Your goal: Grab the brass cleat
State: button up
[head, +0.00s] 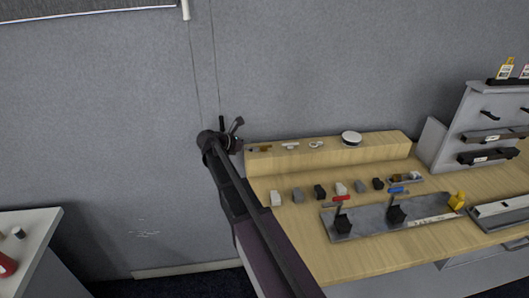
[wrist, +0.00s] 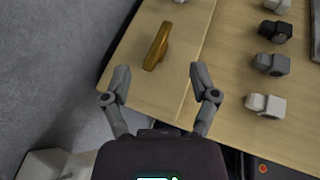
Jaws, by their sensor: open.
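The brass cleat (wrist: 157,46) is a long golden-brown piece lying on the wooden surface in the wrist view. It also shows small in the head view (head: 265,149), at the left end of the raised wooden shelf (head: 330,155). My gripper (wrist: 160,74) is open and empty, its two fingers spread wide. In the wrist view the cleat lies beyond the fingertips, between their lines and apart from both. In the head view my gripper (head: 231,134) is at the shelf's left end, just left of the cleat.
White fittings (head: 290,146) and a round white-topped item (head: 351,138) share the shelf. Several grey, black and white blocks (head: 320,191) stand in a row below it. A metal plate with red- and blue-handled clamps (head: 370,219) lies in front. The grey wall is close behind.

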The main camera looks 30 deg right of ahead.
aim_at(263, 146)
jog(key=shift+w+d+f, duration=0.1)
jog(key=shift+d+f, duration=0.2)
jog(key=shift+d, duration=0.25)
jog(key=shift+d, duration=0.1)
jog(key=b+x, duration=0.2)
jog(key=x, duration=0.2)
jog(key=shift+f, duration=0.2)
jog(key=shift+d+f, duration=0.1)
jog(key=shift+d, duration=0.35)
grip_shut()
